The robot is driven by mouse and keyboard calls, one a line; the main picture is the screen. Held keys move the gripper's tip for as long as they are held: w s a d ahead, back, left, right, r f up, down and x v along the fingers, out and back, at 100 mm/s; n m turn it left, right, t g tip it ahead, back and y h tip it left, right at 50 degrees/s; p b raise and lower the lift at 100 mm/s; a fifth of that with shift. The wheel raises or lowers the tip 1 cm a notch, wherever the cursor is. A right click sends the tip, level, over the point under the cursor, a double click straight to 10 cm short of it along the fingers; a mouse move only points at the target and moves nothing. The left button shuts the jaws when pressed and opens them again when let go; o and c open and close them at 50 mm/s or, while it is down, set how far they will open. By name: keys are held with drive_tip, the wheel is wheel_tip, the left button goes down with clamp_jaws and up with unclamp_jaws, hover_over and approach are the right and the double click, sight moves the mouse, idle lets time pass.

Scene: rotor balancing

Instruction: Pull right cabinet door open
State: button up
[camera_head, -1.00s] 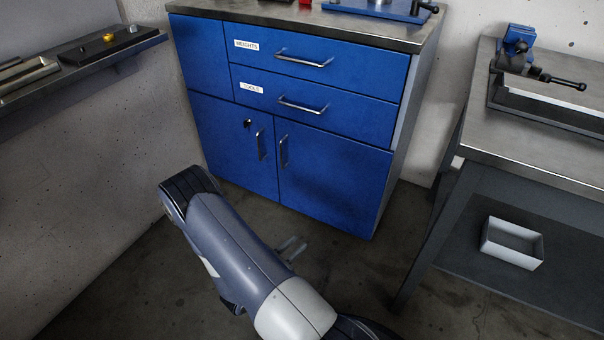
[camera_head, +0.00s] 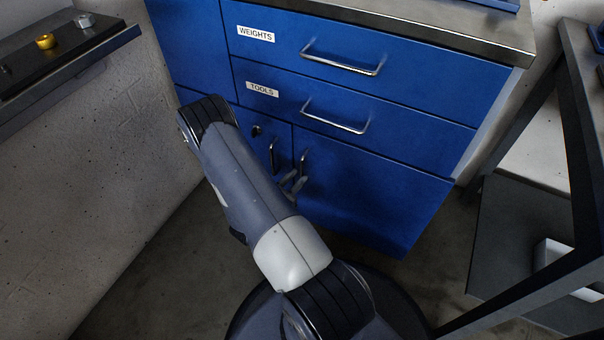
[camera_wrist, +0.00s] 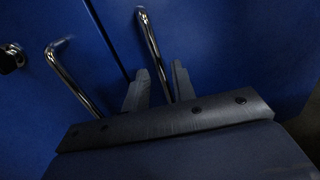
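The right cabinet door (camera_head: 365,190) is blue and shut, flush with the cabinet front. Its upright metal handle (camera_head: 304,159) is near its left edge and also shows in the wrist view (camera_wrist: 150,45). My gripper (camera_head: 293,183) is at the lower part of this handle. In the wrist view its two fingers (camera_wrist: 158,82) stand apart, one on each side of the right handle's lower part. I see a gap between fingers and handle, so the gripper looks open around it. The fingertips are partly dark.
The left door's handle (camera_wrist: 75,80) and a lock (camera_wrist: 12,58) are close on the left. Drawers marked WEIGHTS (camera_head: 256,34) and TOOLS (camera_head: 262,89) are above, with handles sticking out. A bench with a dark lower shelf (camera_head: 520,235) stands at right.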

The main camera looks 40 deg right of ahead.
sight(302, 173)
drive_tip(key=shift+w+d, duration=0.2)
drive_tip(key=shift+d, duration=0.65)
drive_tip(key=shift+w+d, duration=0.15)
drive_tip(key=shift+d, duration=0.7)
drive_tip(key=shift+c, duration=0.2)
clamp_jaws()
